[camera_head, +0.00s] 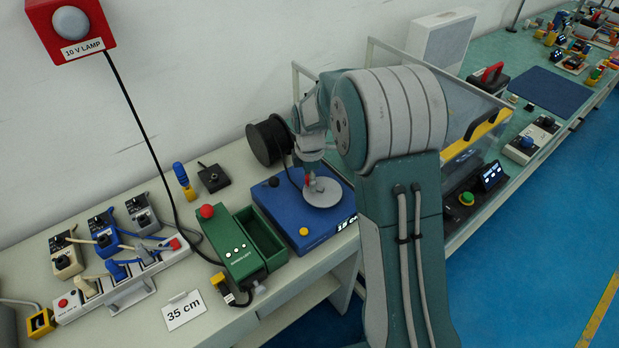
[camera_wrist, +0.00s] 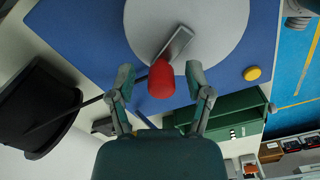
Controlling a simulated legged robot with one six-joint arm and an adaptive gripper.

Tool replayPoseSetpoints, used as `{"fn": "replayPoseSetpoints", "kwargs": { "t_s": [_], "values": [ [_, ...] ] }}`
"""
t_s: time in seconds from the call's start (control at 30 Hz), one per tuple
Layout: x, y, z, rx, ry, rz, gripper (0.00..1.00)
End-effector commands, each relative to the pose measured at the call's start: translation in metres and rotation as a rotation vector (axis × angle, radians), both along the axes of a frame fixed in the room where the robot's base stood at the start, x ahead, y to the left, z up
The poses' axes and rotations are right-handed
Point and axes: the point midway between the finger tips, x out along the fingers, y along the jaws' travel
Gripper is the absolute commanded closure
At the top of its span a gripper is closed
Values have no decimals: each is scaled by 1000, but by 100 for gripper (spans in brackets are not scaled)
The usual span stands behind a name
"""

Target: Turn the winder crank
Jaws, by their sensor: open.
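The winder is a blue base (camera_head: 272,206) with a light grey disc (camera_head: 324,194) on top. In the wrist view, the disc (camera_wrist: 205,25) carries a flat grey crank arm (camera_wrist: 177,42) ending in a red knob (camera_wrist: 161,80). My gripper (camera_wrist: 160,84) is open, with one finger on each side of the red knob and visible gaps between. In the head view, my gripper (camera_head: 308,160) is above the disc, and only a little of the red knob (camera_head: 307,180) shows. My arm hides the right part of the winder.
A black spool (camera_head: 264,144) stands behind the winder, with a dark cord running from it. A green box (camera_head: 262,238) and a control box with a red button (camera_head: 207,211) sit left.

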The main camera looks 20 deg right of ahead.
Motion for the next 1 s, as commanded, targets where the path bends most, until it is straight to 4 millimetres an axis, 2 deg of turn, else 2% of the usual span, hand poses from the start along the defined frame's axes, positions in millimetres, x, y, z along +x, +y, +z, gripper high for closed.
{"fn": "replayPoseSetpoints", "kwargs": {
  "t_s": [0.17,0.2,0.27,0.3,0.33,0.73,1.0],
  "values": [
    [0,1,0,-1,0,1,34],
    [0,1,0,-1,0,1,43],
    [0,1,0,-1,0,1,70],
    [0,1,0,-1,0,1,88],
    [0,1,0,-1,0,1,100],
    [1,1,-1,0,1,-23,100],
    [5,-3,-1,0,2,-159,100]
  ]
}}
